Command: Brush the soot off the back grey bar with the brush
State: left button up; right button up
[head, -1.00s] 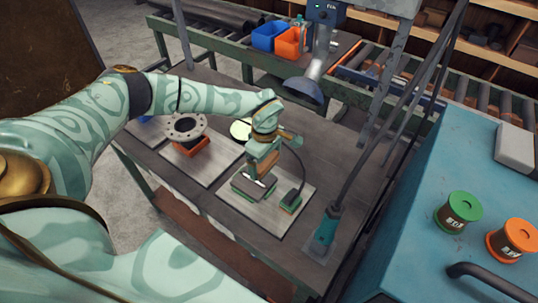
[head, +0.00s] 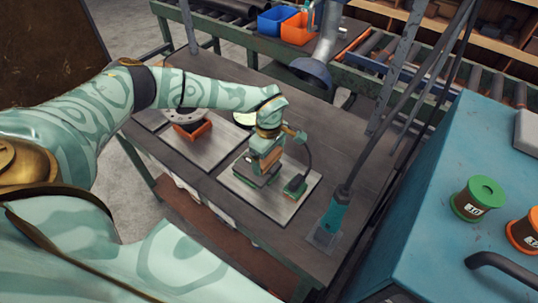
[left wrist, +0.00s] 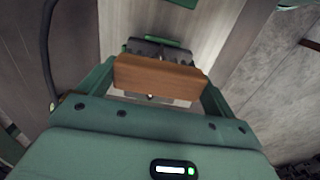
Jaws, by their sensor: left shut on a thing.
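My left gripper (head: 266,160) is shut on the brush, whose wooden block (left wrist: 158,78) lies across the jaws in the left wrist view. The brush's wood (head: 270,158) also shows in the head view, low over the metal plate (head: 262,204). A dark grey bar (left wrist: 160,50) with a green edge lies just beyond the block. The bar (head: 247,170) is partly hidden by the gripper in the head view. I cannot tell whether bristles touch it, nor make out soot clearly. My right gripper is not in view.
A flange (head: 186,116) on an orange support stands to the left. A funnel-shaped hood (head: 311,72) hangs behind. A teal-handled tool (head: 330,216) stands to the right. Green spool (head: 478,198) is on the blue cabinet.

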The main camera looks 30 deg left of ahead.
pick_arm(q)
jog(key=shift+f, duration=0.15)
jog(key=shift+f+b, duration=1.1)
jog(key=shift+f, duration=0.7)
jog(key=shift+r, duration=0.1)
